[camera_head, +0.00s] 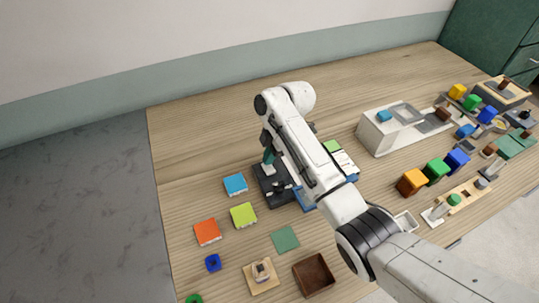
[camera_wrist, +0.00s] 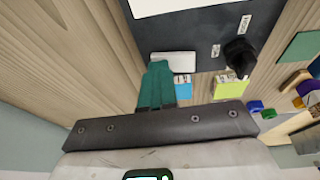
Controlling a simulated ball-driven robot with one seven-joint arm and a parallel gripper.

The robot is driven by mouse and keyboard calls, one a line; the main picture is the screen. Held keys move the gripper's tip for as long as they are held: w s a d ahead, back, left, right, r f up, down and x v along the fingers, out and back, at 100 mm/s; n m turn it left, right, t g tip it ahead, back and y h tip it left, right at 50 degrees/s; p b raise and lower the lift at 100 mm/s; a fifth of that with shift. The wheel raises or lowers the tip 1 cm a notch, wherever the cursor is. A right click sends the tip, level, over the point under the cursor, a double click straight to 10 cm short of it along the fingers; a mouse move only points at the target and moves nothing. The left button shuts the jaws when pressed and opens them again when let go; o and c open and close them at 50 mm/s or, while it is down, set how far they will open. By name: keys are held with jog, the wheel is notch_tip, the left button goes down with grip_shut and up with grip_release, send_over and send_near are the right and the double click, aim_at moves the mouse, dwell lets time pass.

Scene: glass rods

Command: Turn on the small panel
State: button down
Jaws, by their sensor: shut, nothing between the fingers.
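The small panel is a dark grey box (camera_head: 266,184) on the table, partly hidden by my arm in the head view. In the wrist view its dark face (camera_wrist: 200,32) fills the top middle and carries small white labels. A black knob (camera_wrist: 240,56) stands on it at the right; it also shows in the head view (camera_head: 278,188). A white rectangular piece (camera_wrist: 172,60) lies at the panel's lower left edge. My gripper (camera_wrist: 157,88) shows teal fingers, shut and empty, close to this white piece; I cannot tell whether they touch. It also shows in the head view (camera_head: 268,156).
Blue (camera_head: 235,184), lime (camera_head: 243,215) and orange (camera_head: 207,231) blocks lie left and front of the panel. A green square (camera_head: 285,239) and an open brown box (camera_head: 314,275) lie in front. A white unit (camera_head: 376,135) stands right. The table's back left is clear.

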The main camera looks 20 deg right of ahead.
jog(key=shift+s+r+p, duration=0.15)
jog(key=shift+s+p, duration=0.65)
jog(key=shift+p, duration=0.1)
